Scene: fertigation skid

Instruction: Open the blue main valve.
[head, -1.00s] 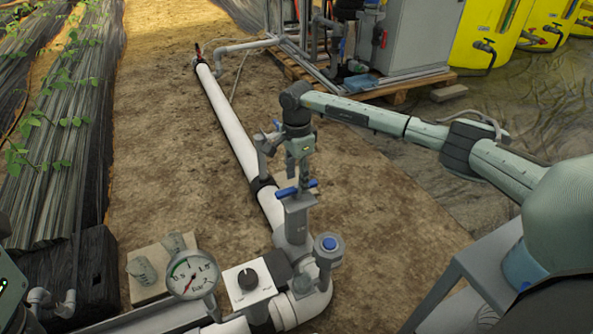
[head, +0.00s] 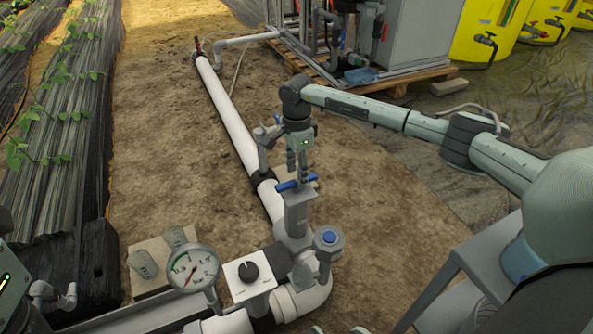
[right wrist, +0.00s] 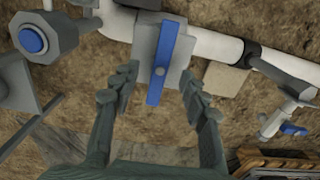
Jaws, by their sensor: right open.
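The main valve has a blue bar handle (head: 296,184) on top of a grey valve body (head: 297,215) on the white pipe. In the right wrist view the blue handle (right wrist: 160,62) lies across the pipe's line. My right gripper (head: 298,172) is just above the handle, pointing down. In the right wrist view its open fingers (right wrist: 158,76) are on either side of the handle's near half, with gaps between them and the bar. My left gripper's fingers are not in view; only part of my left arm shows at the left edge.
Near the valve are a blue-capped fitting (head: 329,238), a black-knobbed box (head: 249,278) and a pressure gauge (head: 193,268). A smaller blue-handled branch valve (right wrist: 293,129) sits farther along the pipe (head: 232,128). Yellow tanks (head: 488,30) and a grey cabinet (head: 412,32) stand behind. Bare soil lies around the pipe.

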